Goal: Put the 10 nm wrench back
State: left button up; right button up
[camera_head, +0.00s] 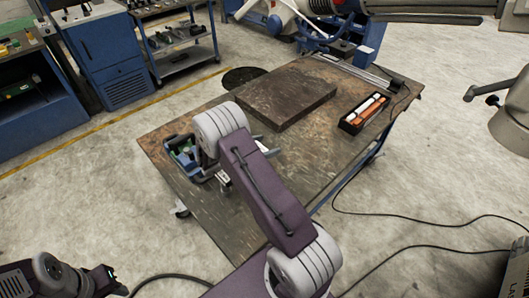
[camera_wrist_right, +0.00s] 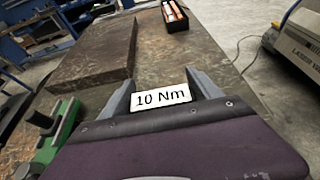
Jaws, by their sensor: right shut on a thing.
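A white block labelled "10 Nm" (camera_wrist_right: 160,97), which I take to be part of the 10 Nm wrench, sits between the two grey fingers of my right gripper (camera_wrist_right: 163,95) in the right wrist view. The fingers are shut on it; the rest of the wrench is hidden. In the head view my right gripper (camera_head: 218,176) is over the table's left part, largely hidden by its arm. A black open case (camera_head: 352,127) with orange and white long items lies on the table's right side; it also shows at the top of the right wrist view (camera_wrist_right: 177,24). My left gripper is not visible.
A green and blue tool (camera_head: 183,155) stands at the table's left edge. A rail and cables lie along the back right edge. The table's front right is clear.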

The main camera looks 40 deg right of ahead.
jog(key=shift+w+d+f, duration=0.15)
jog(key=shift+w+f, duration=0.1)
jog(key=shift+w, duration=0.15)
notch_tip(320, 180, down, 4)
jog(key=shift+s+f, duration=0.1)
jog(key=shift+f, duration=0.05)
jog(key=o, duration=1.9)
